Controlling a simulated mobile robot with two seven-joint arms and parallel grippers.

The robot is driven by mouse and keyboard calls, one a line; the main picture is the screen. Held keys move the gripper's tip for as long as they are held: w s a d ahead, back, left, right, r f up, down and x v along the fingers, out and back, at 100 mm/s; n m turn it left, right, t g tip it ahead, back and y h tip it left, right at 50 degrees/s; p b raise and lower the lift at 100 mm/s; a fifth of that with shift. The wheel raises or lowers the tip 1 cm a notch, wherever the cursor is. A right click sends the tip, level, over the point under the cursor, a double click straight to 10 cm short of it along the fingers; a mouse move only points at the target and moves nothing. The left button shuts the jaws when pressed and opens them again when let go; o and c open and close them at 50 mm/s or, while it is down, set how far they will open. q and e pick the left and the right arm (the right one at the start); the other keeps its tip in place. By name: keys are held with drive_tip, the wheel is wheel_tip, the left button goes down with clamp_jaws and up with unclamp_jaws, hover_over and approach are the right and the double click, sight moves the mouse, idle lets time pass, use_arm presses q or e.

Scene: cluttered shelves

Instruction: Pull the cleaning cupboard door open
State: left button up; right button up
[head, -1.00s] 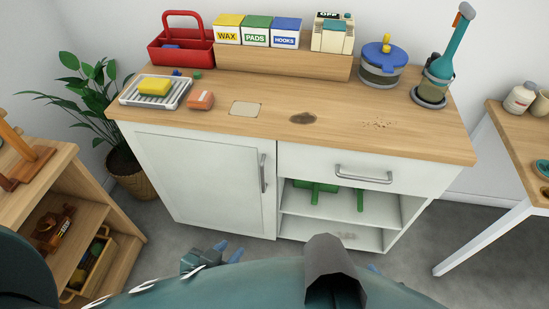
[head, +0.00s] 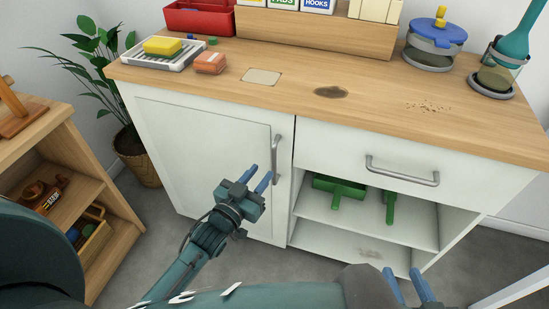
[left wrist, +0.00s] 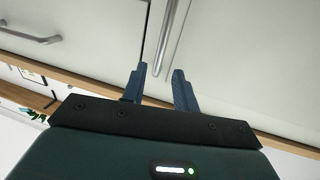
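The white cupboard door (head: 205,150) is shut, on the left of the wooden-topped cabinet. Its vertical metal handle (head: 276,158) is near the door's right edge. The handle also shows in the left wrist view (left wrist: 172,38), beyond the fingertips. My left gripper (head: 257,181) is open and empty, in front of the door just below and left of the handle, with its blue fingers pointing toward it. Its two fingers stand apart in the left wrist view (left wrist: 157,76). My right gripper (head: 410,284) is low at the bottom edge, partly hidden, with its two blue fingers apart.
A drawer with a horizontal handle (head: 402,172) is right of the door, above open shelves holding a green dustpan (head: 340,188). A wooden shelf unit (head: 70,150) and a potted plant (head: 105,65) stand at the left. Grey floor is clear before the door.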

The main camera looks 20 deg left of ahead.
sight(273, 158)
use_arm(q)
drive_tip(key=b+x, duration=0.1)
drive_tip(key=x, duration=0.7)
drive_tip(key=shift+s, duration=0.1)
drive_tip(key=shift+c, duration=0.2)
clamp_jaws()
